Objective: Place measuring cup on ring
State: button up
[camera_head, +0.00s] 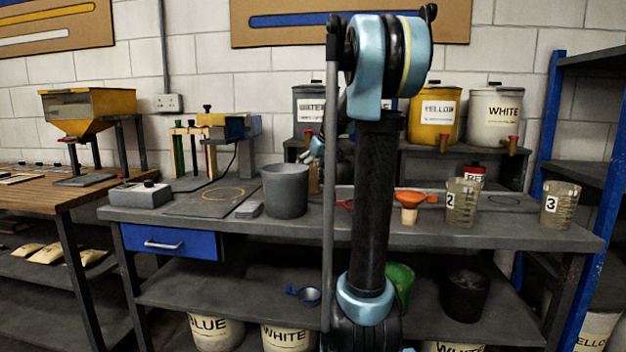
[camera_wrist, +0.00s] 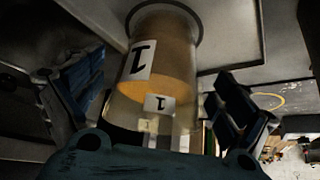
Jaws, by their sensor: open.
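A clear measuring cup (camera_wrist: 185,75) with white labels reading 1 stands between the two fingers of my gripper (camera_wrist: 158,105) in the wrist view. The fingers are open, one on each side, and I see no firm grip. An orange-brown band shows inside the cup. A dark ring (camera_wrist: 201,22) shows around its far end on a grey surface. A thin tan ring (camera_head: 223,196) lies on a grey plate at the bench's left; a similar ring (camera_wrist: 268,101) shows at the right of the wrist view. In the head view my arm hides the gripper and this cup.
Cups marked 2 (camera_head: 461,206) and 3 (camera_head: 560,207) stand on the right of the bench (camera_head: 330,228). A grey bucket (camera_head: 285,191) stands between the plate and my arm. An orange funnel (camera_head: 409,203) is right of my arm. Paint drums line the back shelf.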

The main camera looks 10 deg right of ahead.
jog(key=v, duration=0.8)
jog(key=shift+s+d+r, duration=0.15)
jog(key=shift+r, duration=0.2)
